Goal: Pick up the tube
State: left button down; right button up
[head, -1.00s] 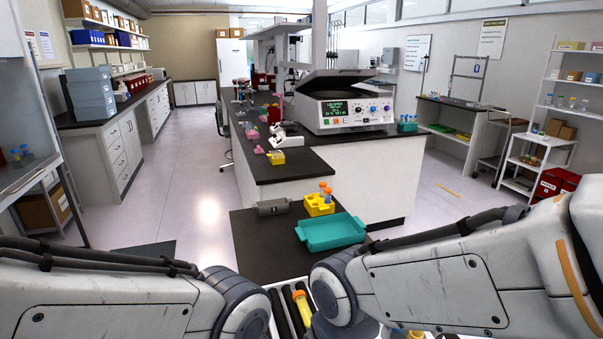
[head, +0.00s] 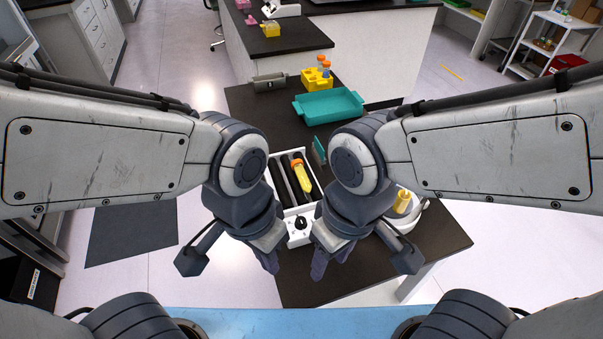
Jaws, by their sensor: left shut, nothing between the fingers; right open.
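A yellow tube (head: 303,177) with an orange cap lies on the dark rollers of a white roller device (head: 299,228) on the black table, between my two arms. My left gripper (head: 272,264) hangs left of the device's front end, shut and empty. My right gripper (head: 318,268) hangs just right of that front end, open, with nothing seen in it. Both are nearer to me than the tube and apart from it. The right arm hides part of the table beside the device.
A yellow rack (head: 315,83) holding blue tubes with orange caps stands behind a teal tray (head: 329,107). A grey block (head: 269,83) is left of the rack. A white device with a yellow holder (head: 402,201) stands right of my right arm. The table's front right is bare.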

aim_at(296, 165)
jog(key=k, duration=1)
jog(key=z, duration=1.1)
jog(key=i, duration=0.85)
jog(key=u, duration=1.7)
jog(key=i, duration=0.5)
